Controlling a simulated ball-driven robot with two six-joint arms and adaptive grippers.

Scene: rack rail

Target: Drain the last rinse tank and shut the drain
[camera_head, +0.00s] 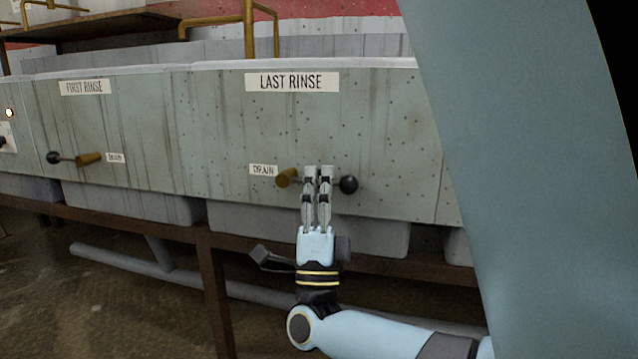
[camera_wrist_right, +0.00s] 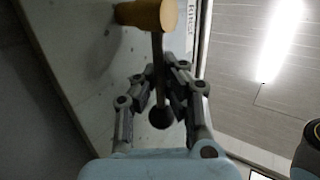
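The last rinse tank (camera_head: 300,130) is a stained grey-green tank with a LAST RINSE label (camera_head: 292,82). Its drain valve has a brass body (camera_head: 285,178) beside a DRAIN label, and a lever with a black ball knob (camera_head: 348,184) pointing right. My right gripper (camera_head: 318,172) stands upright before the lever, between brass body and knob. In the right wrist view the brass body (camera_wrist_right: 153,14) is at the top and the black knob (camera_wrist_right: 160,117) lies between the finger links. The right fingertips (camera_wrist_right: 163,70) close in on the lever rod from both sides. The tank's inside is hidden. My left gripper is not visible.
The first rinse tank (camera_head: 125,130) adjoins on the left, with its own brass valve (camera_head: 88,158) and a lever pointing left. Grey troughs (camera_head: 130,202) sit below the tanks on a brown frame (camera_head: 216,300). A blue-grey part covers the head view's right side.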

